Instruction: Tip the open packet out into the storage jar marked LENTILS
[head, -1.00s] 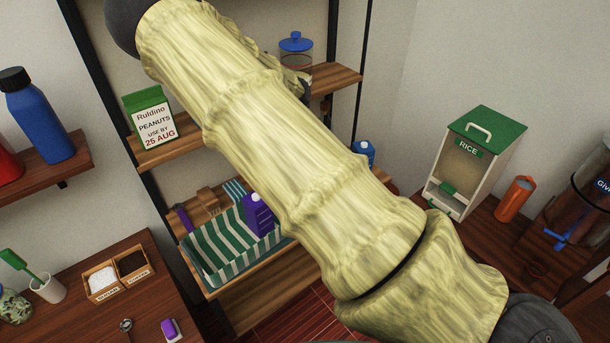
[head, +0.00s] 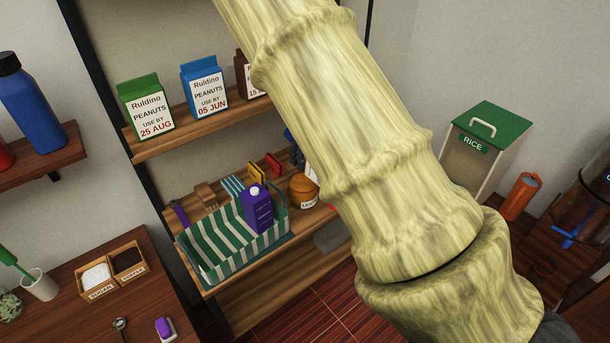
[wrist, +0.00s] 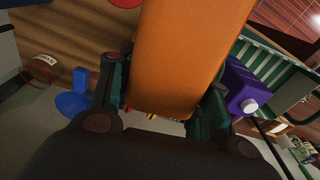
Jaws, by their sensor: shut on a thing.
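My gripper (wrist: 164,98) is shut on an orange, block-shaped packet (wrist: 190,45) in the wrist view, with one dark finger on each side. The packet's far end runs out of the top of that view, so its opening and any label are hidden. In the head view my arm hides the gripper and the packet.
A striped basket (head: 204,272) and purple carton (head: 258,210) are on the lower shelf. Green (head: 146,106) and blue (head: 205,88) peanut cartons stand above. A RICE dispenser (head: 483,150) is at right. A blue object (wrist: 76,103) is left of my gripper in the wrist view.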

